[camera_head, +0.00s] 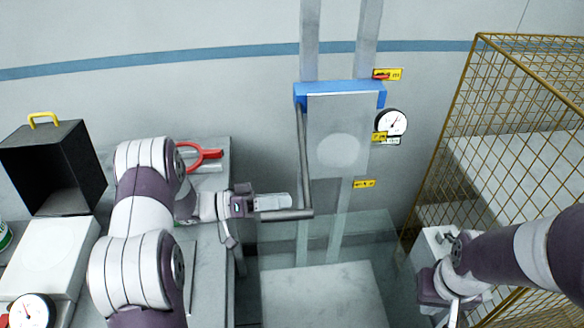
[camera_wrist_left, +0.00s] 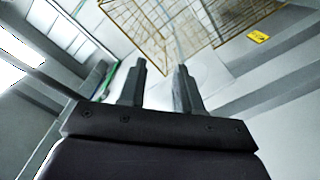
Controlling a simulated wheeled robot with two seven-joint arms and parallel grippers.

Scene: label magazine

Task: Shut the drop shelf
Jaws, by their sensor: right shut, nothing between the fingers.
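A grey upright panel (camera_head: 338,140) with a pale round patch hangs under a blue bar (camera_head: 340,90) on two wall rails. I cannot tell for sure which part is the drop shelf. A grey cranked rod (camera_head: 304,165) runs down the panel's left side and ends in a level handle (camera_head: 290,215) pointing left. My left gripper (camera_head: 284,202) is just above this handle; I cannot tell whether they touch. In the left wrist view its fingers (camera_wrist_left: 160,78) stand apart with nothing between them. My right gripper (camera_head: 452,308) is shut and empty at lower right, away from the panel.
A yellow mesh cage (camera_head: 470,130) stands at right. A gauge (camera_head: 391,122) and yellow labels sit beside the panel. A clear pane (camera_head: 380,235) and a pale block (camera_head: 325,295) lie below. At left are a black box (camera_head: 55,165) and red-handled tool (camera_head: 205,153).

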